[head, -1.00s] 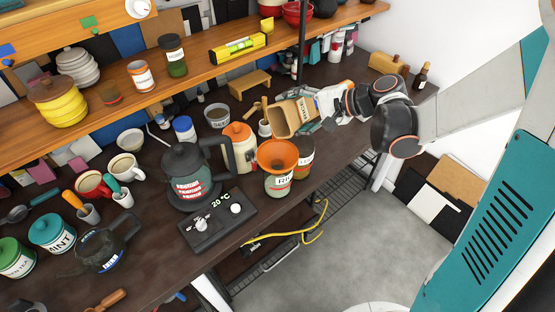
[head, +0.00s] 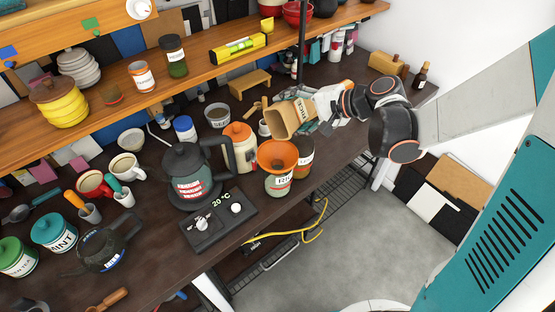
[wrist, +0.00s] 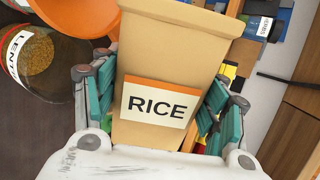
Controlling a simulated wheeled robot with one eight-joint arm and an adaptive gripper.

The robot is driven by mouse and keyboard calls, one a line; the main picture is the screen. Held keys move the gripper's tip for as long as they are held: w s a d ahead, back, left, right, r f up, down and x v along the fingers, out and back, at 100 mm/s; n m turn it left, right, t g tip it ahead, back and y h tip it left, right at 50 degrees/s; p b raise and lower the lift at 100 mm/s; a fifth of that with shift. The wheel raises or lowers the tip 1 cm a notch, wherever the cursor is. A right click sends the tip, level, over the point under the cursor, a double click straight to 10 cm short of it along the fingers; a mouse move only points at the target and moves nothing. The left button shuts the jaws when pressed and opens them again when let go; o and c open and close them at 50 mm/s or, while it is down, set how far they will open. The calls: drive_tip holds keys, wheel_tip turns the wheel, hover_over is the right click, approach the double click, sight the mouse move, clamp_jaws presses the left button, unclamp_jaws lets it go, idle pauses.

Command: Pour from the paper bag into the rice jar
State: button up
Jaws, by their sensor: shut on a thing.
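The tan paper bag (head: 284,121) is labelled RICE in the wrist view (wrist: 158,105). My gripper (head: 318,108) is shut on it, with teal fingers on both sides of the bag in the wrist view (wrist: 157,110). The bag is tilted on its side, its open mouth facing left and down. The rice jar (head: 278,183) stands upright on the dark table with an orange funnel (head: 278,155) in its top. The bag's mouth is just above and behind the funnel, apart from it in the head view. I cannot see any grains falling.
A lentil jar (head: 303,160) stands right beside the rice jar, and a cream jar with an orange lid (head: 240,150) stands behind it. A dark kettle (head: 188,178) and a black scale (head: 218,219) are to the left. The table's front edge is close.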

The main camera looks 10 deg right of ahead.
sight(292, 111)
drive_tip(key=shift+s+a+r+n+t+h+p, duration=0.15)
drive_tip(key=shift+r+n+t+h+p, duration=0.15)
drive_tip(key=shift+r+n, duration=0.15)
idle(0.6)
drive_tip(key=shift+s+a+f+n+t+h+b, duration=0.2)
drive_tip(key=shift+s+n+t+h+b, duration=0.1)
drive_tip(key=shift+n+t, duration=0.15)
idle(1.2)
drive_tip(key=shift+s+a+r+n+t+h, duration=0.35)
drive_tip(key=shift+s+r+n+t+h, duration=0.1)
drive_tip(key=shift+r+n+t, duration=0.2)
idle(4.3)
